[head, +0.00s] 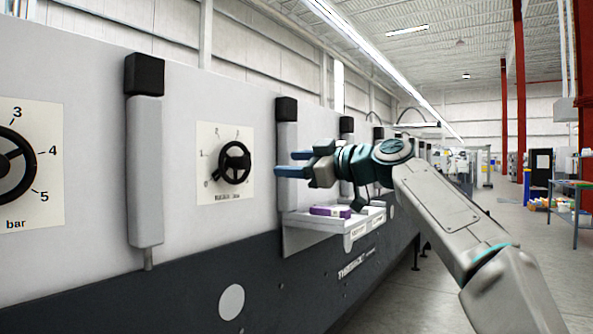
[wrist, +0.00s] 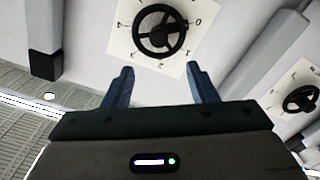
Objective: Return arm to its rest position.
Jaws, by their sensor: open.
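My gripper (head: 291,164) is at the end of my raised arm, in front of the machine's grey side panel. Its two blue fingers are apart with nothing between them. In the wrist view, the open fingers (wrist: 158,82) point toward a black handwheel (wrist: 159,32) on a white dial plate. The same handwheel (head: 235,162) shows in the head view, just left of the fingertips. The fingers look apart from the wheel. My arm reaches in from the lower right, bent at the elbow.
A small shelf (head: 305,222) on the machine holds a purple box (head: 330,211) below my gripper. Black-topped grey posts (head: 146,170) stick out along the panel. Another dial (head: 15,165) reads in bar at far left. Open floor (head: 475,240) lies to the right.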

